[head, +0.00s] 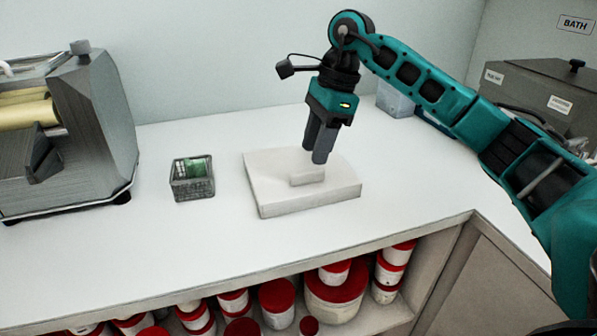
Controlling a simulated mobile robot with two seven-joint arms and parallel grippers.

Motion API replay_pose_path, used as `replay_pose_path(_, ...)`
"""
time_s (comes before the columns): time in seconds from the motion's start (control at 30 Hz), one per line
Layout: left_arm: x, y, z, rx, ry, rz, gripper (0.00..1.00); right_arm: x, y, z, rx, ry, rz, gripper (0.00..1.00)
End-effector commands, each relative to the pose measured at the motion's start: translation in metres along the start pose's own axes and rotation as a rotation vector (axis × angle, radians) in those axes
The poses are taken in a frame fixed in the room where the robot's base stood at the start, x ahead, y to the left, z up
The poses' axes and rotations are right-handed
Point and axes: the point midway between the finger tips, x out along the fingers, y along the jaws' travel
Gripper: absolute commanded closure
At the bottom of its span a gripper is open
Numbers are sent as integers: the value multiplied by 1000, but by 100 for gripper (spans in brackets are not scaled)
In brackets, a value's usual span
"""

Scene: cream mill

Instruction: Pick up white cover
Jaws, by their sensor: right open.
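The white cover (285,205) is a flat, pale slab-like box with a raised bar handle (307,176) on top. It lies on the white counter in the middle of the head view. My right gripper (316,157) points down just above and behind the handle, with its dark fingers open. From this angle I cannot tell whether the fingertips touch the cover. My left gripper is not in view.
A small wire basket (192,186) with green contents stands left of the cover. A grey mill machine (95,125) stands at the far left. A bluish container (393,103) and a grey bath (535,95) are at the back right. Red-lidded tubs (277,297) fill the shelf below.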

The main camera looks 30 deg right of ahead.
Motion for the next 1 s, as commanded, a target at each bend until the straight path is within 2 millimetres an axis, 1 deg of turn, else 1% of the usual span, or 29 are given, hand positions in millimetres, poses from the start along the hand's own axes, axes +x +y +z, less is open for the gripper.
replay_pose_path(0.13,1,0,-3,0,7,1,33,15,0,-1,0,1,2,58)
replay_pose_path(0.3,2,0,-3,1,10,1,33,41,0,-3,-2,0,3,58)
replay_pose_path(0.4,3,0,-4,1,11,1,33,51,0,-3,-2,0,1,58)
replay_pose_path(0.5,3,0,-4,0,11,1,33,54,0,-3,-2,-1,0,58)
replay_pose_path(0.7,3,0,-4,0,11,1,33,54,0,-3,-2,-1,0,59)
replay_pose_path(1.0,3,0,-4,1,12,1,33,54,0,-3,-1,0,0,88)
